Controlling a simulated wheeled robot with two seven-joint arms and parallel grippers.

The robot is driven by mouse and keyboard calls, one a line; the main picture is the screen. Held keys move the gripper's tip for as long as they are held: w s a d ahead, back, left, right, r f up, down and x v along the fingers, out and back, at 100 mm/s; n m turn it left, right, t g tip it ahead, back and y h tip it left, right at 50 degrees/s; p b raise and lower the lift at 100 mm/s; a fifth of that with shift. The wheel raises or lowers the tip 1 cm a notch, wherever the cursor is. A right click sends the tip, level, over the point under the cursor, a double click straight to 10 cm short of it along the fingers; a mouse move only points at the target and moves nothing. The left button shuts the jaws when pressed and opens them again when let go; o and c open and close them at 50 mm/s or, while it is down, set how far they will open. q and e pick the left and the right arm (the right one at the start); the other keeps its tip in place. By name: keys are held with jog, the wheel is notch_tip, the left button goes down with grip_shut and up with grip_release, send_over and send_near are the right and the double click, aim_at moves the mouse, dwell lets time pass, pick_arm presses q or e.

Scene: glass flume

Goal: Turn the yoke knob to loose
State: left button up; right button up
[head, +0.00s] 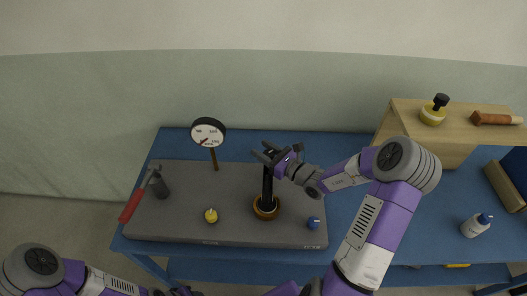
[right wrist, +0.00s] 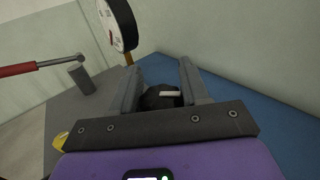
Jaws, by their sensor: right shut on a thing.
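The black yoke post (head: 267,188) stands upright in a round brown base on the grey board. My right gripper (head: 268,153) is at its top, reaching in from the right. In the right wrist view a dark round knob (right wrist: 160,98) with a white pointer mark sits between the two fingers of my right gripper (right wrist: 162,82), which is shut on it. The fingers hide the knob in the head view. My left arm shows at the lower left, but its gripper is out of view.
The grey board (head: 180,228) lies on a blue table. A gauge (head: 208,133), a red-handled lever (head: 132,204), a yellow knob (head: 211,215) and a blue knob (head: 313,222) are around the post. A wooden shelf (head: 460,130) and white bottle (head: 476,225) are right.

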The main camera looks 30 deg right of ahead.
aim_at(273, 157)
jog(key=shift+m+h, duration=0.3)
jog(key=shift+h, duration=0.1)
jog(key=o, duration=0.9)
jog(key=shift+o, duration=0.2)
jog(key=v, duration=0.7)
jog(key=shift+s+d+f, duration=0.1)
jog(key=shift+s, duration=0.2)
